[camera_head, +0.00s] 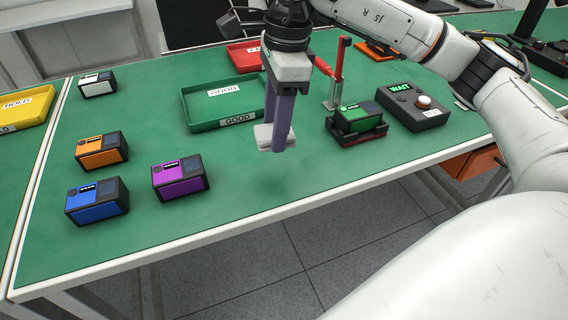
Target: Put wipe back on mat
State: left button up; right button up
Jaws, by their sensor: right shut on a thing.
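My right gripper (279,146) comes down from the top over the green work surface, its long purple-grey fingers close together. It is shut on a small white wipe (262,136), which shows mostly on the left side of the fingertips. A faint dark patch, like a shadow, lies below, so the wipe seems to be above the surface. The only mat-like thing I can make out is the green table covering (240,175); I cannot tell a separate mat. My left gripper is out of view.
A green GOOD tray (197,126) is left of the gripper, a red tray (241,57) behind. A cradle with a green device (354,118), a red-handled stand (339,70) and a WAIT box (412,105) are to the right. Orange (102,150), purple (180,178) and blue (97,200) devices sit left.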

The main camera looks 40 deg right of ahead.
jog(key=d+m, duration=0.1)
jog(key=m, duration=0.1)
jog(key=w+m+b, duration=0.1)
jog(key=m, duration=0.2)
jog(key=w+d+m, duration=0.1)
jog(key=m, duration=0.2)
jog(key=shift+d+r+t+h+b, duration=0.3)
jog(key=shift+d+b, duration=0.05)
jog(key=shift+b, duration=0.05)
jog(key=m, duration=0.3)
send_near(282, 157)
jog(key=shift+m, duration=0.4)
jog(key=f, duration=0.5)
jog(key=shift+w+a+f+b, duration=0.1)
jog(key=shift+w+f+b, duration=0.2)
jog(key=shift+f+b, duration=0.1)
jog(key=shift+f, duration=0.15)
jog(key=o, duration=0.9)
jog(key=shift+o, duration=0.2)
